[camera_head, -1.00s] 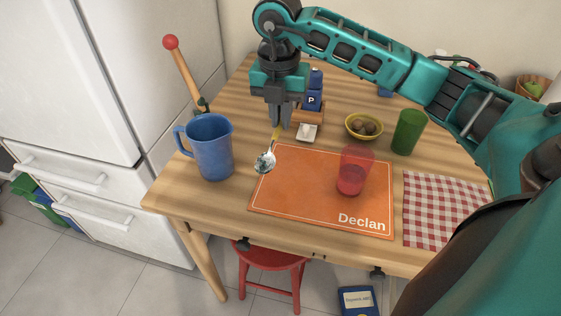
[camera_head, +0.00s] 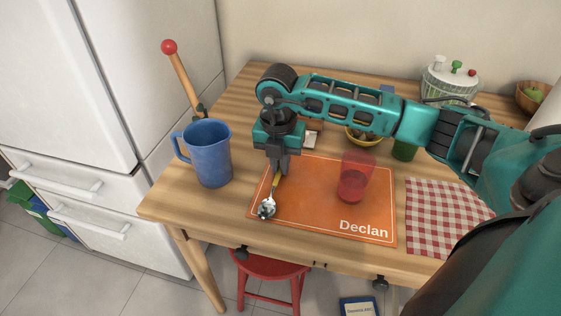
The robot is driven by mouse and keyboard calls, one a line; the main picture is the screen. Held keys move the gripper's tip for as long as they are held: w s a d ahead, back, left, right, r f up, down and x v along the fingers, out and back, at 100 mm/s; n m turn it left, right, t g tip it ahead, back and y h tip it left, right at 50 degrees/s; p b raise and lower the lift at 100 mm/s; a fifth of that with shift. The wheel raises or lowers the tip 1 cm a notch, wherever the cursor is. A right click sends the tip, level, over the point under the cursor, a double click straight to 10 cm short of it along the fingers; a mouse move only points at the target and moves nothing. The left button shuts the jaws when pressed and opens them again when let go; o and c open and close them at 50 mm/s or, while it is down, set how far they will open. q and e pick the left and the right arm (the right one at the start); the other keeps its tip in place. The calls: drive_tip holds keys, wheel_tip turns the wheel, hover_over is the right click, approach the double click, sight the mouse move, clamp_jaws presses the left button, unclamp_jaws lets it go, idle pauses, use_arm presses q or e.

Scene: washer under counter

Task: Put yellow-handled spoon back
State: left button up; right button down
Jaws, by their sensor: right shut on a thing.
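The yellow-handled spoon (camera_head: 268,207) has a silver bowl that points toward the table's front edge. My right gripper (camera_head: 278,172) is shut on its yellow handle, over the left part of the orange placemat (camera_head: 318,215) marked "Declan". I cannot tell whether the spoon touches the mat. A translucent red cup (camera_head: 355,176) stands on the mat, right of the gripper. A blue pitcher (camera_head: 208,153) stands left of the mat. My left gripper is not in view.
A red checkered cloth (camera_head: 442,217) lies right of the mat. Behind my right arm, a yellow bowl (camera_head: 358,140) and a green cup (camera_head: 404,151) are partly hidden. A red stool (camera_head: 271,267) stands under the table's front edge.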

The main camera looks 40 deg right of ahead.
drive_tip(key=shift+f, duration=0.1)
drive_tip(key=c, duration=1.2)
unclamp_jaws()
drive_tip(key=shift+r, duration=0.35)
wheel_tip(320, 180, up, 12)
drive_tip(key=p, duration=0.2)
drive_tip(key=shift+s+a+f, duration=0.2)
drive_tip(key=shift+a, duration=0.15)
